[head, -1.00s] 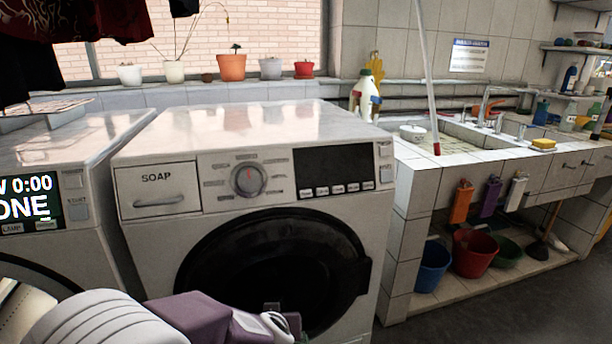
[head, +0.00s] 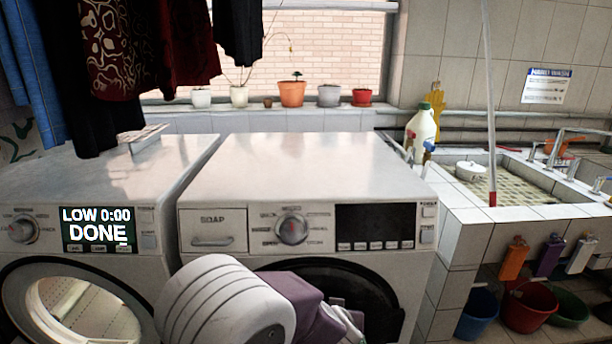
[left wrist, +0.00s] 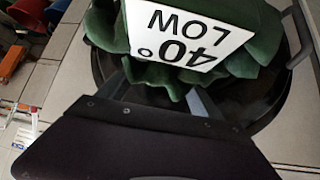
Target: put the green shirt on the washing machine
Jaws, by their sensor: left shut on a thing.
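The green shirt (left wrist: 100,30) is bunched up in the left wrist view, with a white label reading "40° LOW" over it. My left gripper (left wrist: 158,88) is shut on the shirt. In the head view my left gripper (head: 342,322) is low in front of the right washing machine (head: 300,170), and the shirt is hidden there behind my arm. The right machine's dark round door looks shut and its white top is bare. The left washing machine (head: 145,185) shows "LOW 0:00 DONE" and its round door area shows a pale interior. My right gripper is not in view.
Dark clothes (head: 130,50) hang above the left machine, with a small tray (head: 142,137) on its top. A tiled sink (head: 480,220) with a white bottle (head: 422,130) stands at the right. Buckets (head: 528,308) sit below it. Flower pots (head: 291,93) line the window ledge.

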